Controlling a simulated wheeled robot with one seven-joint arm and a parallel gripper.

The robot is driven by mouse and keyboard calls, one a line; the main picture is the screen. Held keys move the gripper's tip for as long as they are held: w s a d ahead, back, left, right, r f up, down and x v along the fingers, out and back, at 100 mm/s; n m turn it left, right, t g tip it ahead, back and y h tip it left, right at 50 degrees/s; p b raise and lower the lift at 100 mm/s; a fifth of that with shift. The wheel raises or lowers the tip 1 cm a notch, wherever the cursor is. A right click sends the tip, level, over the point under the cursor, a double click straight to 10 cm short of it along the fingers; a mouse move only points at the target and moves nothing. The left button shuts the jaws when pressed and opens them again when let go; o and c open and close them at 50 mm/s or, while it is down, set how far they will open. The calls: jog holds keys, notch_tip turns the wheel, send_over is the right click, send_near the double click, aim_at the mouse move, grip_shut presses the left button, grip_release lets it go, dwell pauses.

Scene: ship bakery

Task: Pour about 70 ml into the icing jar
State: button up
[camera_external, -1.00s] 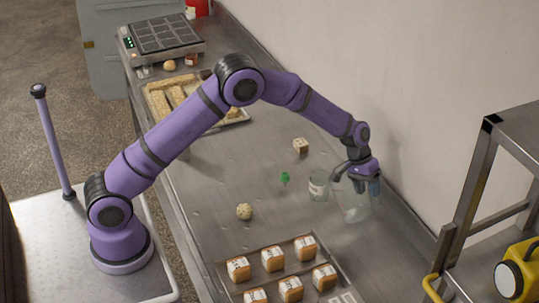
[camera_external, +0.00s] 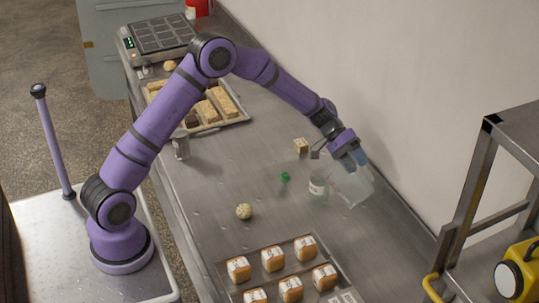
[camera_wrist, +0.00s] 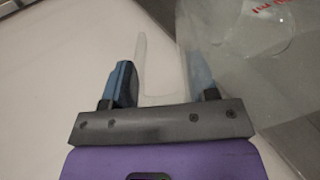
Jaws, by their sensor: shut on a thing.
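A clear jug (camera_external: 352,188) is held by its handle in my gripper (camera_external: 355,158), raised and tilted toward the left. The wrist view shows the handle between the two blue-tipped fingers of my gripper (camera_wrist: 163,82). The jug's clear wall (camera_wrist: 262,85), with red ml marking, fills the right side there. A small clear jar (camera_external: 318,190) with a pale label, apparently the icing jar, stands upright on the counter just left of the jug. The jug's rim is near the jar's top; I cannot tell whether they touch. Any liquid or stream is too faint to tell.
On the steel counter (camera_external: 225,180) are a green item (camera_external: 285,177), a speckled ball (camera_external: 244,211), a small cube (camera_external: 301,146) and a metal canister (camera_external: 181,146). A tray of labelled loaves (camera_external: 335,283) lies in front. The wall (camera_external: 390,75) is close behind the jug.

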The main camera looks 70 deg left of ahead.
jog(key=shift+s+a+h, duration=0.1)
jog(key=shift+a+h, duration=0.2)
jog(key=shift+h, duration=0.1)
jog(key=shift+a+r, duration=0.1)
jog(key=shift+a, duration=0.05)
jog(key=shift+s+a+r+t+h+p, duration=0.2)
jog(key=shift+a+r+h+p, duration=0.15)
jog(key=shift+a+h+p, duration=0.25)
jog(key=shift+s+a+r+t+h+p, duration=0.1)
jog(key=shift+a+r+t+h+p, duration=0.2)
jog(key=shift+p, duration=0.35)
jog(key=shift+s+a+r+h+p, duration=0.25)
jog(key=shift+a+h+p, duration=0.15)
jog(key=shift+a+p, duration=0.35)
jog(key=shift+s+a+r+h+p, duration=0.25)
jog(key=shift+a+h+p, duration=0.2)
jog(key=shift+p, duration=0.35)
dwell(2.1)
